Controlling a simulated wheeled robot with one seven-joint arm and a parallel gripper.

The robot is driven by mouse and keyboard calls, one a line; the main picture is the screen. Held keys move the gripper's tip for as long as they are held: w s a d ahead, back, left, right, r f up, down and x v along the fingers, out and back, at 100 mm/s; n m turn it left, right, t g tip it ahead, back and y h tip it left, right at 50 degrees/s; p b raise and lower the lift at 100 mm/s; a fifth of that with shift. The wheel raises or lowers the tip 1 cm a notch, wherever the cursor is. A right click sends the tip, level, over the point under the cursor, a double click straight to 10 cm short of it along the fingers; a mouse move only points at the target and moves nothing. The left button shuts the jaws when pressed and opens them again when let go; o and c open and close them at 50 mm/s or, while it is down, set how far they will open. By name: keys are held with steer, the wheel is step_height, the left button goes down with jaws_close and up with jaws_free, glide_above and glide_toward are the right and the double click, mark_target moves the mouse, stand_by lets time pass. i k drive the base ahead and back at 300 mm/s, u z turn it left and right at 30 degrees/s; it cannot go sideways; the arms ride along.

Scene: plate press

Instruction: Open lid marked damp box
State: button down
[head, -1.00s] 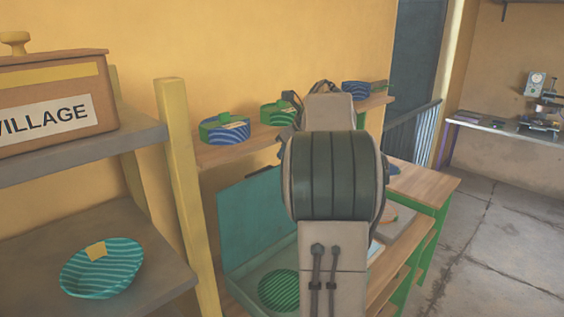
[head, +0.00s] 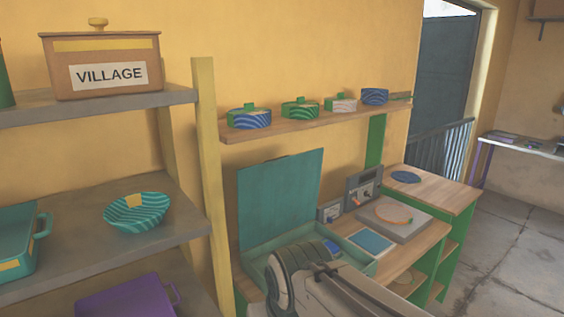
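A teal box (head: 250,272) stands on the wooden bench with its flat teal lid (head: 280,200) raised upright at the back. No wording is readable on it, so I cannot tell whether it is the marked damp box. My arm covers most of its inside and front. Another box, brown with a knobbed lid (head: 98,35), is labelled VILLAGE (head: 110,75) and sits shut on the upper left shelf. My gripper is not in view; only my arm links show at the bottom centre.
Several patterned lidded pots, including a blue one (head: 250,118), line the wall shelf (head: 290,130). A yellow post (head: 207,170) stands between the left shelves and the bench. A teal striped bowl (head: 137,212) and purple container (head: 125,297) are left. A grey press plate (head: 400,229) is right.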

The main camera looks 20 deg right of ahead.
mark_target(276, 196)
steer(key=k, duration=1.2)
steer(key=z, duration=0.6)
steer(key=i, duration=0.5)
steer(key=z, duration=0.85)
steer(key=i, duration=0.8)
steer(key=u, duration=0.6)
steer(key=i, duration=0.95)
steer(key=u, duration=0.95)
